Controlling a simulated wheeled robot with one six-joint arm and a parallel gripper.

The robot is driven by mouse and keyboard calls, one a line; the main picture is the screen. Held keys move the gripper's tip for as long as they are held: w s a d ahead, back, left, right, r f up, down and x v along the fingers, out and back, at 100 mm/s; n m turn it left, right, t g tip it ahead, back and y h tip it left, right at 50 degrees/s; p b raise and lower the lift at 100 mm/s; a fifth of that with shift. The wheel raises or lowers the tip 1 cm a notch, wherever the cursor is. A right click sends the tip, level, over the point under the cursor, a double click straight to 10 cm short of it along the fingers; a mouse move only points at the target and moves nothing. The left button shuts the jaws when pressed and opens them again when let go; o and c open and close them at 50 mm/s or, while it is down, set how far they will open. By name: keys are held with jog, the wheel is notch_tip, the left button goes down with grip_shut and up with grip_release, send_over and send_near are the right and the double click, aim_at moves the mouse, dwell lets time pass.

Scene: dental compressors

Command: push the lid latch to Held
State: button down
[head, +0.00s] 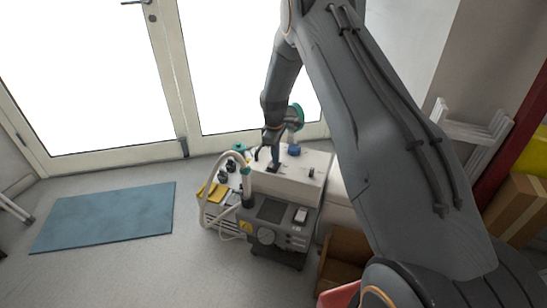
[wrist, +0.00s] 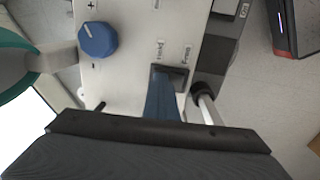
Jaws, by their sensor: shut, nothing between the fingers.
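The compressor (head: 290,182) is a white box with a grey control front. On its top, the wrist view shows a small dark rocker-like piece (wrist: 182,72), likely the lid latch, with two small printed labels beside it that I cannot read surely. My gripper (wrist: 163,78) is shut, with its blue fingers pointing at this dark piece and covering part of it. The fingertips are at or just above it; I cannot tell whether they touch. In the head view my gripper (head: 274,161) is over the compressor's top. Which position the latch is in cannot be told.
A blue knob (wrist: 97,39) with plus and minus marks stands close by on the panel. A metal rod with a black collar (wrist: 205,95) is right of the fingers. A pale hose (head: 226,163) loops at the compressor's left. A blue mat (head: 105,217) lies on open floor.

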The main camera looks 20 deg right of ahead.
aim_at(272, 167)
jog(key=shift+s+a+r+p, duration=0.1)
jog(key=shift+s+a+p, duration=0.45)
jog(key=shift+s, duration=0.15)
jog(key=shift+r, duration=0.1)
notch_tip(272, 167, up, 14)
jog(key=s+p, duration=0.1)
jog(key=shift+a+f, duration=0.2)
jog(key=shift+a, duration=0.25)
jog(key=shift+s, duration=0.1)
